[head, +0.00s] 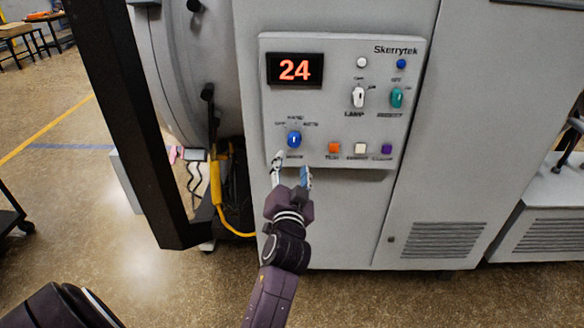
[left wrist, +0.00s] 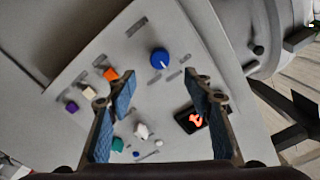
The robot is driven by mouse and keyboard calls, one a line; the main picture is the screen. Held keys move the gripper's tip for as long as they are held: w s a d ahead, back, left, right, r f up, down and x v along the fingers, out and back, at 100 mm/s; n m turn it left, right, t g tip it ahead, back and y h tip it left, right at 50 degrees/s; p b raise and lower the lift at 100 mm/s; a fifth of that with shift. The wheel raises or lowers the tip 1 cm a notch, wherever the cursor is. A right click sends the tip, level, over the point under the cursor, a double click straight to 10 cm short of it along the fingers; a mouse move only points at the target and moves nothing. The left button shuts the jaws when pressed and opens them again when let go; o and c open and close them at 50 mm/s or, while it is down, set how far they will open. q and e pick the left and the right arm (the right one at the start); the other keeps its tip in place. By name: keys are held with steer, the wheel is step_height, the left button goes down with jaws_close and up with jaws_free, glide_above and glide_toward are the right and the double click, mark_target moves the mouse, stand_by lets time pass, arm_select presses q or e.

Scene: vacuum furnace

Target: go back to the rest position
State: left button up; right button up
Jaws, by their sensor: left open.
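My left gripper (head: 292,172) reaches up from the bottom of the head view to just below the lower edge of the control panel (head: 417,60). Its two blue-padded fingers are apart with nothing between them. In the left wrist view the open gripper (left wrist: 152,92) faces the panel, with the blue knob (left wrist: 160,58) beyond the fingertips and apart from them. The blue knob (head: 294,139) is just above the fingers in the head view. My right gripper does not show.
The panel display (head: 295,69) reads 24. Orange (head: 334,148), white (head: 361,149) and purple (head: 386,149) buttons sit right of the knob. A black post (head: 135,120) and a yellow hose (head: 216,180) stand left of the gripper. Floor at left is partly clear.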

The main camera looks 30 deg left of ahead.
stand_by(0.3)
arm_select(q)
steer(key=w+d+f+m+g+h, duration=0.1)
steer(key=d+f+h, duration=0.25)
steer(key=f, duration=0.75)
steer(key=d+f+m+g+h, duration=0.15)
steer(key=d+f, duration=0.35)
steer(key=f, duration=0.5)
steer(key=s+d+f+g+h, duration=0.1)
steer(key=s+d+f, duration=0.15)
steer(key=f, duration=0.45)
steer(key=s+d+f+g+h, duration=0.15)
steer(key=s+f, duration=0.25)
steer(key=f, duration=0.4)
steer(key=s+d+f+g+h, duration=0.1)
steer(key=s+d+f, duration=0.1)
steer(key=s+f, duration=0.35)
steer(key=s+d+f+g+h, duration=0.15)
steer(key=s+f+g, duration=0.25)
steer(key=s+f, duration=1.4)
steer(key=s+a+f+g, duration=0.1)
steer(key=s+f+g, duration=0.1)
steer(key=s, duration=0.9)
steer(key=s+a+f+g, duration=0.1)
steer(key=s+f, duration=0.4)
steer(key=s, duration=0.6)
steer(key=shift+a+g, duration=0.3)
steer(key=shift+g, duration=0.3)
steer(key=shift+n, duration=0.25)
